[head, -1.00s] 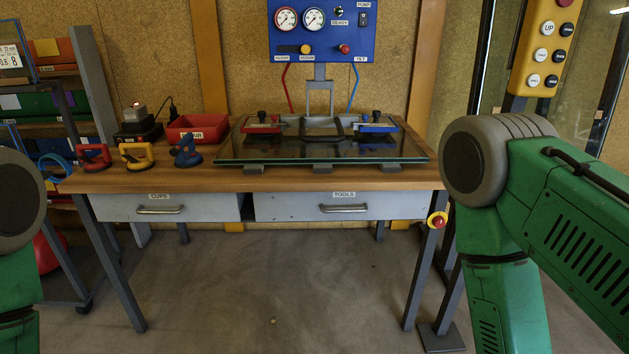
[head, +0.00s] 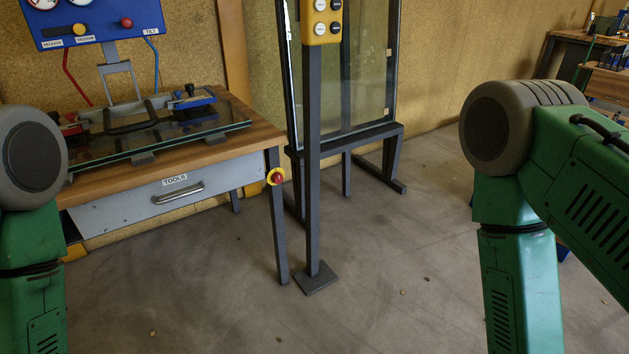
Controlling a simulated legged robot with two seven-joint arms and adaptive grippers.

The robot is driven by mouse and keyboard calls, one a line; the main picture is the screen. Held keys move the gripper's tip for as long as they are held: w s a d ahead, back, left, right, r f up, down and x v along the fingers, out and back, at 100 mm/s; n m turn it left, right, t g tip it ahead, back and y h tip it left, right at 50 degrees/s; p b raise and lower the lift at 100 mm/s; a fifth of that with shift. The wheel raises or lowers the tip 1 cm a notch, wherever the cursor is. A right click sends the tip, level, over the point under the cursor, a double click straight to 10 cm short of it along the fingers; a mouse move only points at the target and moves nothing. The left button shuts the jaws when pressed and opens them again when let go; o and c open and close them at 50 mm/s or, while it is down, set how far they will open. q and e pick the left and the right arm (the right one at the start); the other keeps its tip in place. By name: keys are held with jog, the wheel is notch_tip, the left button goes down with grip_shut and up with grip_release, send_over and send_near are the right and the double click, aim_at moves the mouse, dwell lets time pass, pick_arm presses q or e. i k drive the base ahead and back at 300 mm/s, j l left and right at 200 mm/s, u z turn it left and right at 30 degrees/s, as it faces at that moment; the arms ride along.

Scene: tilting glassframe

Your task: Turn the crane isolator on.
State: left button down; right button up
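A yellow control box (head: 321,22) with white and dark buttons is on a dark post, cut off by the top edge. Green upper links of both my arms show at the left and right sides. Both my grippers are out of view.
The workbench (head: 245,118) bears a dark glass pane with a lifting frame, under a blue gauge panel (head: 100,22). The post's foot plate (head: 315,278) stands right of the bench. A tall glass rack (head: 345,140) is behind. The floor at front and right is clear.

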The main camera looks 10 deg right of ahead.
aim_at(277, 178)
jog(key=i+j+u, duration=0.55)
jog(key=i+u, duration=0.15)
